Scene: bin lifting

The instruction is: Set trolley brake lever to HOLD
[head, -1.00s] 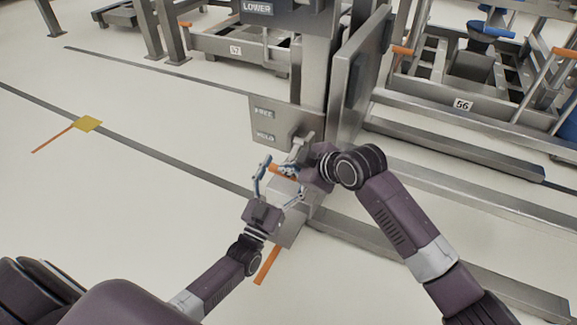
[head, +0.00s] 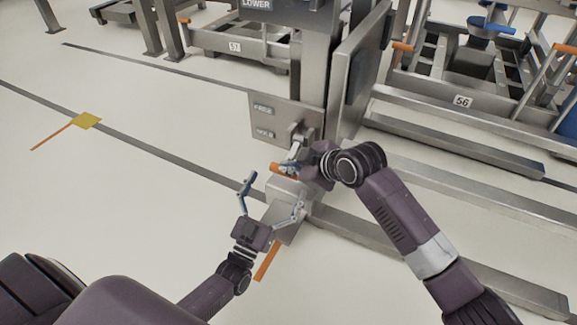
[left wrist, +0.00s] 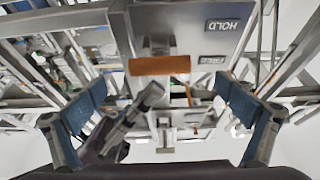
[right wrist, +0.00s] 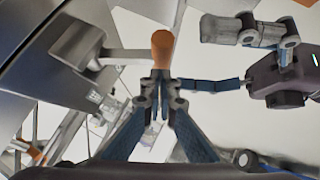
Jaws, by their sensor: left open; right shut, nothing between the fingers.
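The brake lever has an orange handle (head: 284,171) on a metal arm, in front of a grey plate with a FREE label (head: 263,110) above a HOLD label (head: 265,133). The handle is below the HOLD label in the head view. It also shows in the left wrist view (left wrist: 160,65) and end-on in the right wrist view (right wrist: 162,48). My right gripper (head: 293,168) is shut and empty, its fingertips right by the handle; I cannot tell if they touch. My left gripper (head: 272,198) is open and empty, in front of and below the handle.
A grey pedal-like box (head: 290,190) with an orange bar (head: 267,261) lies below the grippers. An upright metal panel (head: 355,80) stands right of the plate. Trolleys marked 57 (head: 234,47) and 56 (head: 462,101) stand behind.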

